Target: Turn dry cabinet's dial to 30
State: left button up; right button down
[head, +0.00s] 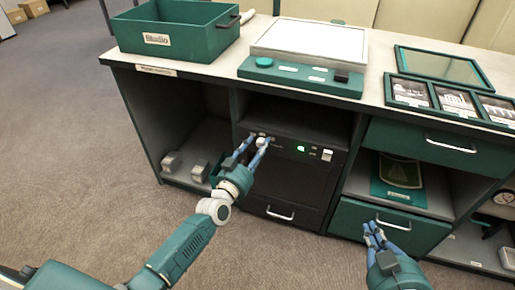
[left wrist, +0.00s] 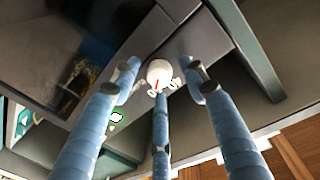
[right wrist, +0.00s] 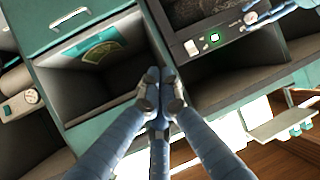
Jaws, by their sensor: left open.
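The dry cabinet (head: 290,186) is a dark box with a handle, set in the counter's middle bay. A green-lit display (head: 301,149) is on its top panel. Its white round dial (head: 262,141) sits left of the display. The dial (left wrist: 159,73) shows a red mark in the left wrist view; I cannot read its number. My left gripper (head: 257,142) is open, its fingers spread around the dial; I cannot tell if they touch it. My right gripper (head: 372,230) is shut and empty, in front of the lower right drawer. The dial (right wrist: 250,17) also shows in the right wrist view.
On the counter stand a green bin (head: 180,45), a light panel with a green base (head: 310,82) and framed photos (head: 450,103). Drawers with handles (head: 425,147) and an open shelf are right of the cabinet. The carpet (head: 90,170) at left is clear.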

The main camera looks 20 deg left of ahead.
pick_arm(q)
grip_shut()
jog(key=n+b, duration=0.1)
jog(key=n, duration=0.5)
jog(key=shift+t, duration=0.4)
jog(key=n+b, duration=0.1)
jog(key=n, duration=0.3)
jog(key=n+y+b, duration=0.1)
jog(key=n, duration=0.3)
jog(key=shift+f+t, duration=0.1)
jog(key=shift+t, duration=0.2)
jog(key=n, duration=0.3)
jog(key=shift+y, duration=0.4)
jog(key=n, duration=0.3)
jog(key=shift+y+b, duration=0.3)
jog(key=shift+b, duration=0.05)
jog(key=n+y, duration=0.1)
jog(key=n, duration=0.4)
jog(key=shift+n, duration=0.4)
pick_arm(e)
notch_tip(320, 180, up, 21)
jog(key=a+t+y, duration=0.2)
jog(key=t+y, duration=0.1)
jog(key=t, duration=0.7)
jog(key=shift+a+n, duration=0.3)
pick_arm(q)
jog(key=shift+a, duration=0.1)
pick_arm(e)
jog(key=shift+s+r+t+y, duration=0.1)
jog(key=shift+t+y, duration=0.2)
